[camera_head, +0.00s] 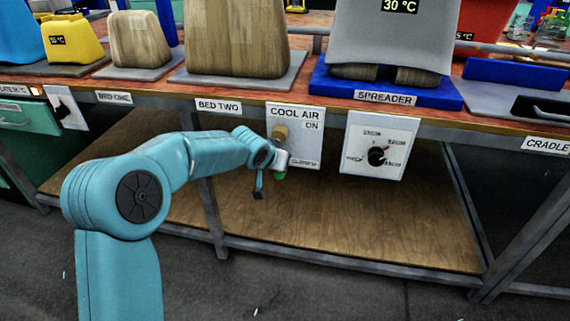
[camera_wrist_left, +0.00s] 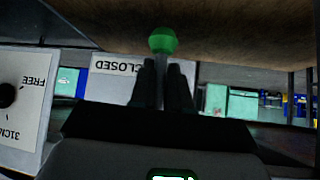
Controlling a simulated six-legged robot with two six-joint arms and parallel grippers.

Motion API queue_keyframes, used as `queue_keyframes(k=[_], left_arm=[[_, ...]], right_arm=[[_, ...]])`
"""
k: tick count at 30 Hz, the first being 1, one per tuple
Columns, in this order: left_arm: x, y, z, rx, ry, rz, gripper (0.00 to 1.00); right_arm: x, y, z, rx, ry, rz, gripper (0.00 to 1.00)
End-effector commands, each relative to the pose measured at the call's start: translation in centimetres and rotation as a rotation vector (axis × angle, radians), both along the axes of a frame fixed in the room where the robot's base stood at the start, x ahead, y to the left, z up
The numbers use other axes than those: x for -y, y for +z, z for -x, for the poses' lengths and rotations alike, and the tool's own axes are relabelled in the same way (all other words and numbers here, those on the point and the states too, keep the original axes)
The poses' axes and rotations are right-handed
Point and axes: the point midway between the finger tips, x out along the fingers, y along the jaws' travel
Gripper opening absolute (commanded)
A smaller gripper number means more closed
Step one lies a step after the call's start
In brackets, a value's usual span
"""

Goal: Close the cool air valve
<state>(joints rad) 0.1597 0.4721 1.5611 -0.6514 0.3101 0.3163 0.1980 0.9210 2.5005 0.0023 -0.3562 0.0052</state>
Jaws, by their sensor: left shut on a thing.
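The cool air valve has a white panel (camera_head: 309,140) under the table edge, with ON at the upper right and CLOSED at the lower right. A brass-coloured valve body (camera_head: 280,132) sits at the panel's left. Its lever ends in a green knob (camera_head: 280,176), which hangs low, left of the CLOSED label; the gripper hides most of the lever. My left gripper (camera_head: 280,160) is at the lever. In the wrist view its two dark fingers (camera_wrist_left: 161,85) are shut on the grey lever, with the green knob (camera_wrist_left: 162,40) beyond the tips and the CLOSED label (camera_wrist_left: 117,66) alongside.
A selector dial panel (camera_head: 379,146) hangs just right of the valve panel, under the SPREADER label. The table's front edge runs above the gripper. A wooden lower shelf (camera_head: 350,225) and a metal leg (camera_head: 210,215) are below.

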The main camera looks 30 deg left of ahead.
Motion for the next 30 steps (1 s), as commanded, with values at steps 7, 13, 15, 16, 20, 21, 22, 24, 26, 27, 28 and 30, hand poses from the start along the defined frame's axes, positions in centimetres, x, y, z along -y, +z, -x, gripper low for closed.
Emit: queue_keyframes(k=[7, 13, 15, 16, 20, 21, 22, 24, 26, 27, 28, 30], left_arm=[[-0.77, 0.22, -0.04, 0.0, 0.004, -0.009, 0.0], [-0.84, 0.23, -0.02, 0.001, 0.004, -0.01, 0.0], [-0.83, 0.22, -0.01, 0.001, 0.004, -0.01, 0.0], [-0.83, 0.23, 0.0, 0.001, 0.005, -0.009, 0.0], [-0.71, 0.2, 0.02, 0.0, 0.004, -0.009, 0.36], [-0.66, 0.16, 0.03, -0.001, 0.003, -0.01, 0.36], [-0.62, 0.13, 0.04, -0.001, 0.003, -0.01, 0.36], [-0.53, 0.08, 0.05, -0.002, 0.001, -0.01, 0.36], [-0.47, 0.07, 0.07, -0.003, 0.001, -0.01, 0.36], [-0.43, 0.14, 0.13, -0.003, 0.001, -0.01, 0.36], [-0.39, 0.26, 0.22, -0.003, 0.001, -0.01, 0.36], [-0.31, 0.82, 0.62, -0.002, 0.002, -0.009, 0.36]], right_arm=[[-0.01, 0.06, 0.01, 0.0, 0.001, 0.0, 0.43], [-0.01, 0.06, 0.01, 0.0, 0.001, 0.0, 0.43], [-0.01, 0.06, 0.01, 0.0, 0.001, 0.0, 0.43], [-0.02, 0.05, 0.01, 0.0, 0.001, 0.0, 0.43], [-0.02, 0.05, 0.01, 0.0, 0.0, 0.0, 0.43], [-0.02, 0.05, 0.01, 0.0, 0.0, 0.0, 0.43], [-0.02, 0.05, 0.01, 0.0, 0.0, 0.0, 0.43], [-0.02, 0.05, 0.01, 0.0, 0.0, 0.0, 0.43], [-0.02, 0.05, 0.01, 0.0, 0.0, 0.0, 0.43], [-0.01, 0.07, 0.01, 0.0, 0.0, 0.0, 0.43], [-0.02, 0.11, 0.02, 0.0, 0.001, 0.0, 0.43], [-0.03, 0.25, 0.03, -0.001, 0.001, 0.0, 0.43]])
